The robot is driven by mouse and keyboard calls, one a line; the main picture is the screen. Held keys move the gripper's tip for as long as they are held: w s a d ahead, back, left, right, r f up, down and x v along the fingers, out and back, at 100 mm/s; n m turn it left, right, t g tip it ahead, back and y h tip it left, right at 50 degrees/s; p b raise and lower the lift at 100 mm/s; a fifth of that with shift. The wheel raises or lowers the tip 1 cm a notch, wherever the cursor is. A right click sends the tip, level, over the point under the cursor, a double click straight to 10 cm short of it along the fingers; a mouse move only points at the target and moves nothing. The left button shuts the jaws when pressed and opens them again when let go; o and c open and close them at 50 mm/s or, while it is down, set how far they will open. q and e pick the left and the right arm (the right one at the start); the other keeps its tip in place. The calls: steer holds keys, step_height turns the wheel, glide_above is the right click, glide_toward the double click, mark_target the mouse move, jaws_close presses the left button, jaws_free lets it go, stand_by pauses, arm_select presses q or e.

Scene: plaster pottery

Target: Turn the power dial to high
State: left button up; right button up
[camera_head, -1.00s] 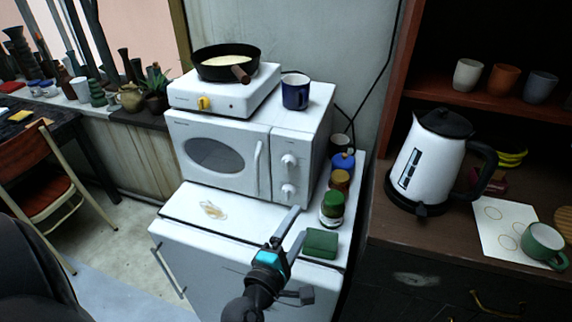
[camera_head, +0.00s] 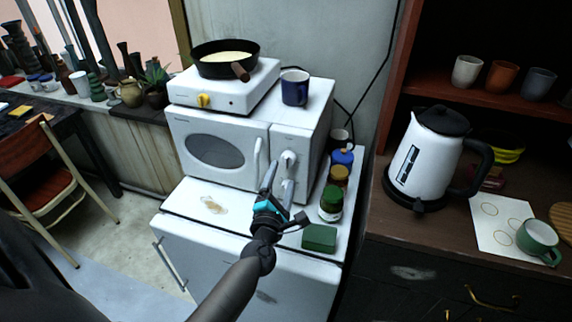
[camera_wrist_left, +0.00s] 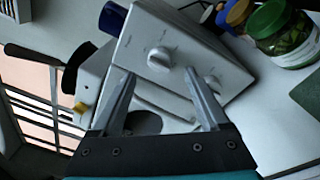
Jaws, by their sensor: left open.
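The white microwave (camera_head: 228,150) stands on a white cabinet and has two round white dials on its right-hand panel. The upper dial (camera_head: 288,159) is in plain view; the lower dial is partly hidden behind my left gripper (camera_head: 278,183). In the left wrist view, the upper dial (camera_wrist_left: 160,58) lies just beyond the gap between my fingertips (camera_wrist_left: 159,76), and the lower dial (camera_wrist_left: 213,82) is by the right finger. I cannot read the dial labels. My left gripper is open and empty in front of the panel. My right gripper is not in view.
A hot plate (camera_head: 226,97) with a pan (camera_head: 225,68) and a blue mug (camera_head: 295,87) stand on the microwave. Several jars (camera_head: 331,203) and a green box (camera_head: 319,238) are close to the right of my gripper. The cabinet top (camera_head: 215,205) is mostly free at left.

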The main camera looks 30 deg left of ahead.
mark_target(286, 164)
arm_select(q)
steer(key=shift+x, duration=2.75)
steer(key=shift+c, duration=0.2)
jaws_close()
